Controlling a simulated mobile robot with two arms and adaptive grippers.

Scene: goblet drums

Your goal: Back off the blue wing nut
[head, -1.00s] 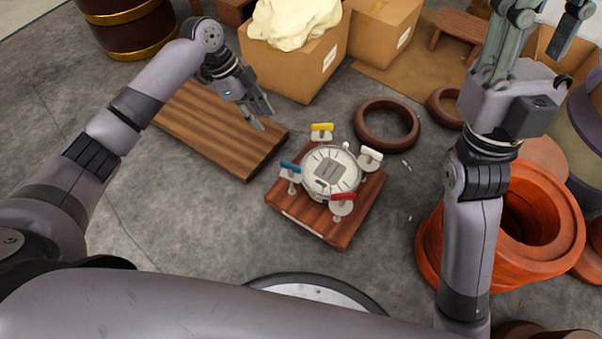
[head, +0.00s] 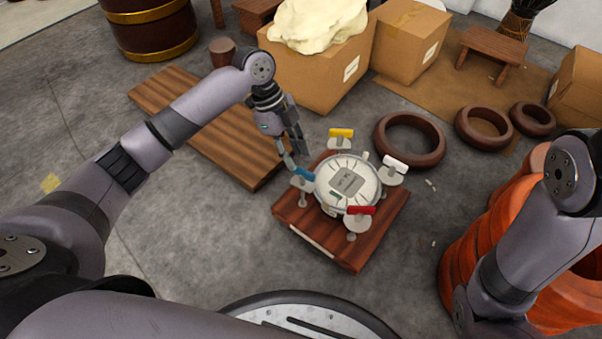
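The blue wing nut (head: 304,173) sits on a bracket at the left side of a round white drum head (head: 347,184). The drum stands on a reddish wooden board (head: 340,252). My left gripper (head: 294,163) is right at the blue wing nut, coming down from behind it. Its fingers look apart, but whether they touch the nut is too small to tell. Yellow (head: 341,133), white (head: 395,163) and red (head: 360,210) wing nuts sit around the rim. My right arm shows at the right edge; its gripper is out of the frame.
A wooden plank platform (head: 212,135) lies left of the drum. Cardboard boxes (head: 410,42) and dark rings (head: 410,139) lie behind. Orange drum shells (head: 468,250) stand at the right. The grey floor left of the board is clear.

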